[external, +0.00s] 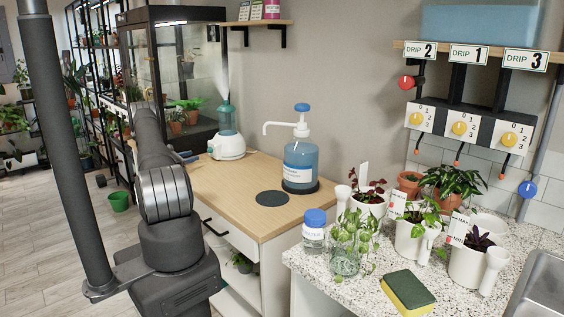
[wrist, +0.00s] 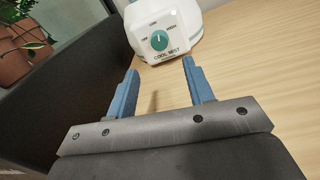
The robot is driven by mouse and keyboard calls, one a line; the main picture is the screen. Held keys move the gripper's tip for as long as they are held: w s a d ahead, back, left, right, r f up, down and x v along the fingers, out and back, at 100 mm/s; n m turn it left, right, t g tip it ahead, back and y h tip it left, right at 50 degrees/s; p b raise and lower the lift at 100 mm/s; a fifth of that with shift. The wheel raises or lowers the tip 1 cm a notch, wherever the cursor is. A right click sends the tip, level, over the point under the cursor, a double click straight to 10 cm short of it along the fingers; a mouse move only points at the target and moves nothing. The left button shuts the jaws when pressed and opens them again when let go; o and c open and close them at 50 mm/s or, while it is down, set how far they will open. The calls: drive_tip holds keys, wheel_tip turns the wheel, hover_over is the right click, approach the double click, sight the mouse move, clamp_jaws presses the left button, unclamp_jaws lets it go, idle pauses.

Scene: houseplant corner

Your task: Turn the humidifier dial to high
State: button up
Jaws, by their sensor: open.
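The humidifier (external: 227,146) is a white base with a teal tank, standing on the wooden counter with mist rising from it. In the wrist view, the white humidifier base (wrist: 192,18) shows at the top, with a round teal dial (wrist: 159,40) on its front above the words COOL MIST. The dial's white mark points roughly upward, near the middle label; the small labels are hard to read. My gripper (wrist: 160,67) is open and empty, its two blue fingers apart and short of the dial. In the external view, my arm mostly hides the gripper (external: 186,157), left of the humidifier.
A dark-framed glass cabinet (external: 177,62) stands behind the humidifier; a potted plant (wrist: 22,42) shows at upper left in the wrist view. A blue pump bottle (external: 301,163) stands farther right on the counter. The wood (external: 222,184) between is mostly clear.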

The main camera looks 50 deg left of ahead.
sight(208, 151)
drive_tip(key=w, duration=0.8)
drive_tip(key=shift+w+a, duration=0.2)
